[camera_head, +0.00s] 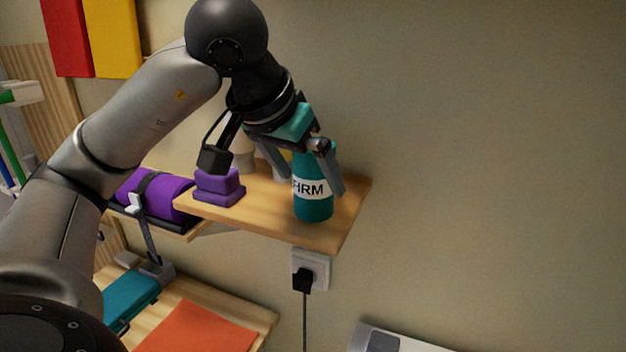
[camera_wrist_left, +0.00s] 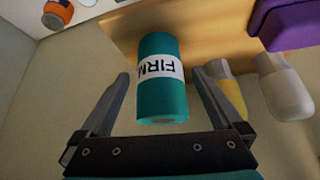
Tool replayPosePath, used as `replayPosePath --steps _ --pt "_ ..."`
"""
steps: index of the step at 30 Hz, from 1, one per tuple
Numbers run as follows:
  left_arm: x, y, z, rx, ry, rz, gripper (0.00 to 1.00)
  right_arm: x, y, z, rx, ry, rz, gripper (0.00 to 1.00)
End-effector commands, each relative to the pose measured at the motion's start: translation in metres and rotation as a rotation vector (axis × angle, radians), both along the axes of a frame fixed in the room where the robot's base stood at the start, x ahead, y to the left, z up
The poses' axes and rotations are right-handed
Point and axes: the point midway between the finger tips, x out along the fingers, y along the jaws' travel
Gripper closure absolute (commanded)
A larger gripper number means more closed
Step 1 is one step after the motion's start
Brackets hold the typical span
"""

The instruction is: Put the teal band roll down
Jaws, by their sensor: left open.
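The teal band roll (camera_head: 314,205) stands upright on the wooden wall shelf (camera_head: 277,226), near its right end, with a white label reading "FIRM". It also shows in the left wrist view (camera_wrist_left: 161,105), between the spread fingers. My left gripper (camera_head: 322,167) is open above and around the upper part of the roll. A gap shows on both sides between the fingers and the roll in the wrist view. My right gripper is not in view.
Purple blocks (camera_head: 219,186) sit left of the roll on the shelf. A white bottle (camera_wrist_left: 285,88) and a yellow one (camera_wrist_left: 228,94) stand close by at the back. A purple roll (camera_head: 157,190) lies further left. A socket with a plug (camera_head: 310,268) is below.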

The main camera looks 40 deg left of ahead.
Motion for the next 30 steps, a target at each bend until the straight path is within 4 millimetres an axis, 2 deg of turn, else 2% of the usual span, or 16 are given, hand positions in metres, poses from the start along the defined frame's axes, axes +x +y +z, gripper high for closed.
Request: replayPosePath --steps 1,6,12,18,30 --pt "-0.005 -0.001 0.014 0.001 -0.008 0.0 0.0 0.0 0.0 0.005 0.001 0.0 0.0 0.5" --pt "-0.024 -0.003 0.044 0.0 -0.007 -0.001 0.0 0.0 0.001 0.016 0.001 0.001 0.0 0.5" --pt "-0.04 -0.004 0.067 0.002 -0.003 0.0 0.0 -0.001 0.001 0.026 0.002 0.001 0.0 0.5" --pt "-0.046 -0.005 0.074 0.0 -0.001 0.001 0.0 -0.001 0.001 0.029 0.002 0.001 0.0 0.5" --pt "-0.046 -0.007 0.072 -0.007 0.001 -0.003 0.0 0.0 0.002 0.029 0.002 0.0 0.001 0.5"
